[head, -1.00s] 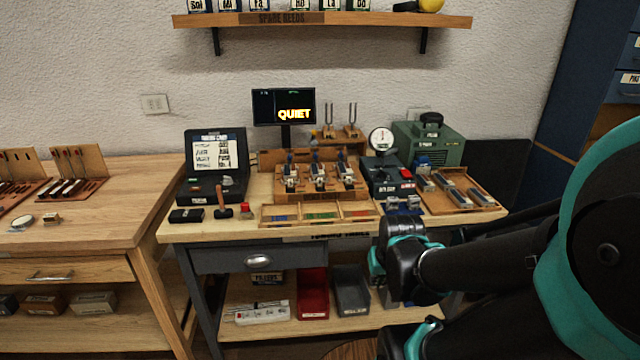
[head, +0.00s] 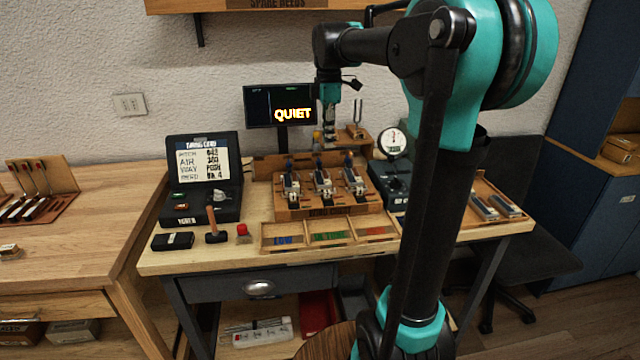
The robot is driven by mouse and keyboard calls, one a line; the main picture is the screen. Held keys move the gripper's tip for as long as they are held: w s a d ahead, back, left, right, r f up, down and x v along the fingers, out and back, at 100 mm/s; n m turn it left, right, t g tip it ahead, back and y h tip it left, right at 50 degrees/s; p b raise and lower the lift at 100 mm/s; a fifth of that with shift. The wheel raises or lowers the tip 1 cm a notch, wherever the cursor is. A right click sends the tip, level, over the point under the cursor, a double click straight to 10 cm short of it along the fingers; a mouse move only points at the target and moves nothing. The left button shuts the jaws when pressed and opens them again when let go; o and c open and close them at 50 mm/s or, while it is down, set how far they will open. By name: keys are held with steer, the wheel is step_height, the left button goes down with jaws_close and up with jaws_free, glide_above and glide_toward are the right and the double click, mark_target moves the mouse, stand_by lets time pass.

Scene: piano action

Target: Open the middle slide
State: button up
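A wooden block (head: 330,208) on the workbench holds three small metal slide units side by side, each with a dark upright piece at its back. The middle slide (head: 323,183) stands between the left slide (head: 291,187) and the right slide (head: 354,179). My gripper (head: 329,142) points down and appears in the picture just above the middle slide, apart from its metal body. Its fingers are small and dark here, and I cannot tell their opening or their exact depth. Whether the middle slide is open or shut is too small to tell.
A monitor (head: 262,104) reading QUIET stands behind the block. A tuning console (head: 203,165) is at left, a dial gauge (head: 392,142) at right. A divided tray (head: 290,236) lies in front. Tuning forks stand on a small wooden stand (head: 352,133) behind.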

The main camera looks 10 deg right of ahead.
mark_target(326, 196)
step_height(326, 196, down, 17)
steer(key=shift+f, duration=0.15)
stand_by(0.5)
steer(key=shift+c, duration=0.5)
jaws_close()
